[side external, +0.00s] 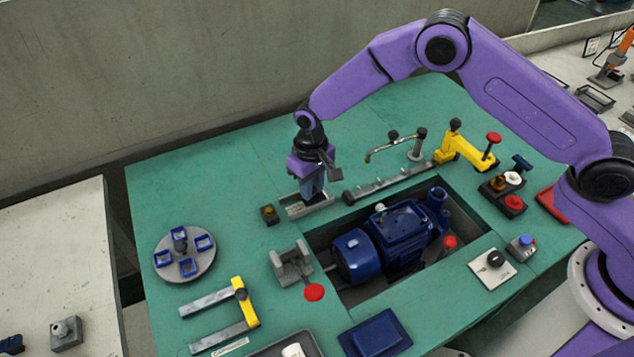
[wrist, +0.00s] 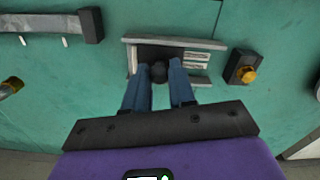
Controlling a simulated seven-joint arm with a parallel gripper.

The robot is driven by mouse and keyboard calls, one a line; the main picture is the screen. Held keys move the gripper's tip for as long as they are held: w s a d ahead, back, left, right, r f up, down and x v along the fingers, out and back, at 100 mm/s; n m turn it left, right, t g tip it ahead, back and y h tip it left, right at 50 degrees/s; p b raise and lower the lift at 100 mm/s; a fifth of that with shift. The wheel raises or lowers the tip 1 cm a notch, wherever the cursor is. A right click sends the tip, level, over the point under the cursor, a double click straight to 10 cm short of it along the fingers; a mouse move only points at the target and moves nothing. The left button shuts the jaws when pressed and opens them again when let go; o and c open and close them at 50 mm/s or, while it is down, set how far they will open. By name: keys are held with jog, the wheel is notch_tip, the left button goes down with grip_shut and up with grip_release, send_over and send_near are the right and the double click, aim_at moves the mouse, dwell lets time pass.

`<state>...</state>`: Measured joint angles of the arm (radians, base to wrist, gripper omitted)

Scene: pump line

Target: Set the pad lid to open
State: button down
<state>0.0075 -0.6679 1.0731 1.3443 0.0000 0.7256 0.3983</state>
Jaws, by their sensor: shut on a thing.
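A low grey rail-sided frame (wrist: 175,42) lies on the green bench; I take it to be the pad with its lid. It also shows below my gripper in the side external view (side external: 322,206). My gripper (wrist: 160,75) points down into the frame, its blue fingers closed on a small dark round knob (wrist: 159,70), which looks like the lid's knob. A dark area shows beside the knob, and pale slatted strips (wrist: 196,61) show at the frame's right end. The fingers hide part of the frame, so I cannot tell how far the lid stands open.
A small dark box with a yellow button (wrist: 246,73) stands close right of the frame in the wrist view. A grey bar (side external: 390,182) lies beside the frame. A blue pump (side external: 390,235) sits in a recess nearby. Open green bench lies behind my gripper.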

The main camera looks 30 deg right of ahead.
jog(key=shift+a, duration=2.35)
jog(key=c, duration=0.9)
grip_release()
jog(key=shift+a, duration=0.15)
jog(key=shift+c, duration=0.2)
jog(key=shift+r, duration=0.15)
notch_tip(320, 180, up, 17)
jog(key=shift+r, duration=0.1)
